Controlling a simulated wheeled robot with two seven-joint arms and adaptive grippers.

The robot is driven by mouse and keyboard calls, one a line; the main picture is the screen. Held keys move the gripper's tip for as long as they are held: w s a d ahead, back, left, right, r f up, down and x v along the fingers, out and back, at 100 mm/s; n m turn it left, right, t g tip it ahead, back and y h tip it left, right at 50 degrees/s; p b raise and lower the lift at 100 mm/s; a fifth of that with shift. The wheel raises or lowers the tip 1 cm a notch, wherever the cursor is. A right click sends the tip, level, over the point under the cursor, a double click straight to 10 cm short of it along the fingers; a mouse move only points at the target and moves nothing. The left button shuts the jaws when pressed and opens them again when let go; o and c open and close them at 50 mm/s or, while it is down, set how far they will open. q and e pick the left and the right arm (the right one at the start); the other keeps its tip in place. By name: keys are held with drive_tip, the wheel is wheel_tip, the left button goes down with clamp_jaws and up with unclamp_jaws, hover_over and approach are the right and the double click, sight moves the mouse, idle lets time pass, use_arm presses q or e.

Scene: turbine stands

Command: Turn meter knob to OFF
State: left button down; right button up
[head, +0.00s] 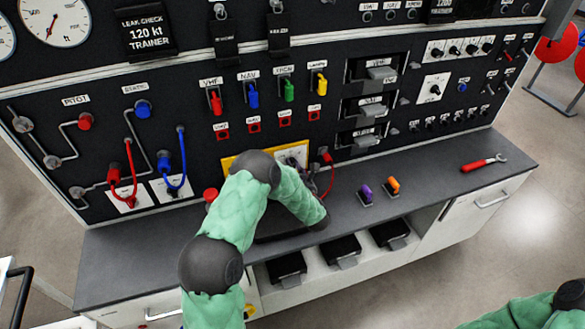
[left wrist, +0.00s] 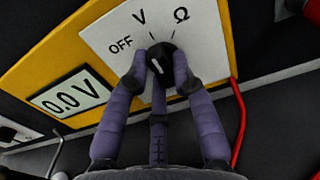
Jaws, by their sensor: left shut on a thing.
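The yellow meter (left wrist: 60,68) has a white dial plate (left wrist: 205,25) marked OFF, V and Ω, and a display (left wrist: 70,100) reading 0.0 V. A dark round knob (left wrist: 161,59) with a short white mark sits below these labels. The mark slants from upper left to lower right; which label it selects is hard to tell. My left gripper (left wrist: 160,72) is shut on the knob, a finger on each side and another below. In the head view the meter (head: 227,161) is largely hidden behind my left arm. My right gripper is out of view.
The meter stands on a grey bench (head: 140,260) against a black panel of switches and gauges. A red cable (left wrist: 238,125) runs right of the meter. Purple (head: 366,192) and orange (head: 393,185) items and a red-handled wrench (head: 484,163) lie to the right.

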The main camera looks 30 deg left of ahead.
use_arm(q)
drive_tip(key=shift+w+f+n+b, duration=0.1)
drive_tip(key=shift+n+b, duration=2.1)
drive_tip(key=shift+b, duration=0.3)
drive_tip(key=shift+f+n+b, duration=0.1)
drive_tip(key=shift+n+b, duration=2.1)
drive_tip(key=shift+b, duration=0.25)
drive_tip(key=c, duration=1)
unclamp_jaws()
drive_tip(key=shift+c, duration=0.2)
drive_tip(key=shift+d, duration=0.15)
drive_tip(key=v, duration=1.2)
